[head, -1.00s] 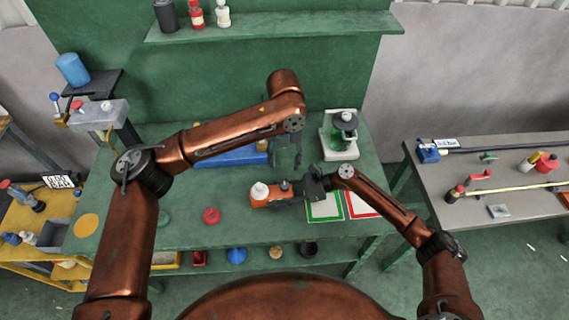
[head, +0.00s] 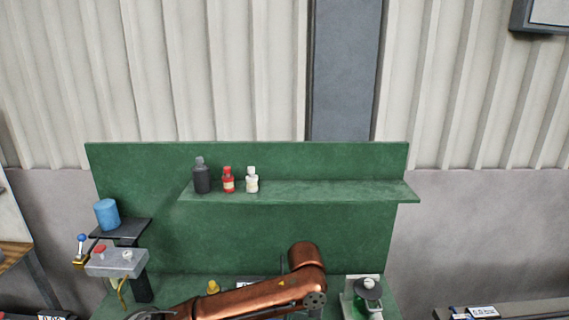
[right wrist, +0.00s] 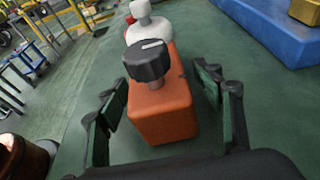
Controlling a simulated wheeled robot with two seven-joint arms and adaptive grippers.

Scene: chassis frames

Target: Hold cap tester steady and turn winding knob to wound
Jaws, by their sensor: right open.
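The cap tester is an orange box (right wrist: 163,112) in the right wrist view, standing on the green bench. My right gripper (right wrist: 162,88) is open, with one finger on each side of the orange box and visible gaps between. The tester is out of the current head view.
A blue block (right wrist: 275,28) lies to the right in the right wrist view. The head view shows a shelf (head: 330,190) with several bottles, a grey box with a lever (head: 116,262) at left, and a green-and-white device (head: 362,298) at lower right.

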